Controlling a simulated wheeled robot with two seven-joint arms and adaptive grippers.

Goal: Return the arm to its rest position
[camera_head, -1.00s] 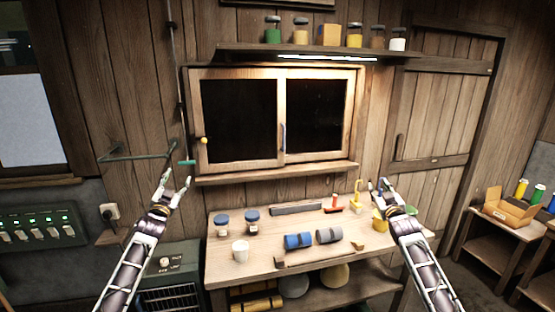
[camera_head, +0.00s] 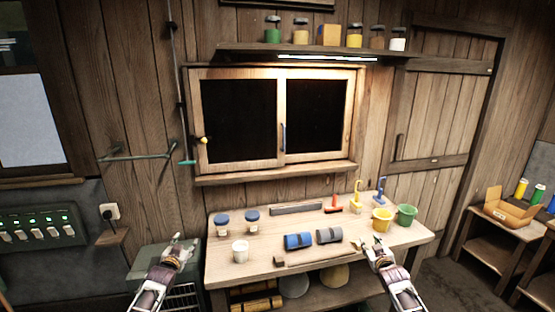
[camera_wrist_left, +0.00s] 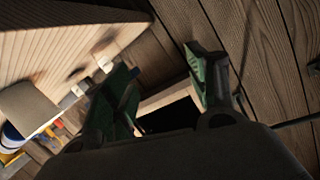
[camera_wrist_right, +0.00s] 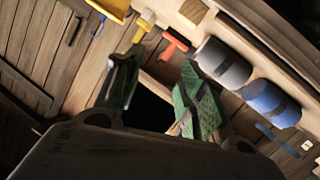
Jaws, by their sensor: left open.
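My left gripper (camera_head: 180,241) is low in the head view, in front of the table's left end and over the dark green cabinet (camera_head: 150,258). Its green-padded fingers stand apart in the left wrist view (camera_wrist_left: 163,78), with nothing between them. My right gripper (camera_head: 371,246) is low in front of the table's right part, below the yellow bucket. Its fingers are also spread and empty in the right wrist view (camera_wrist_right: 155,85).
The wooden table (camera_head: 235,270) holds two blue-lidded jars, a white cup (camera_head: 240,251), blue and grey rolls (camera_head: 298,241), a yellow bucket (camera_head: 382,219) and a green bucket (camera_head: 406,215). The wall bracket (camera_head: 135,157) sticks out at left.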

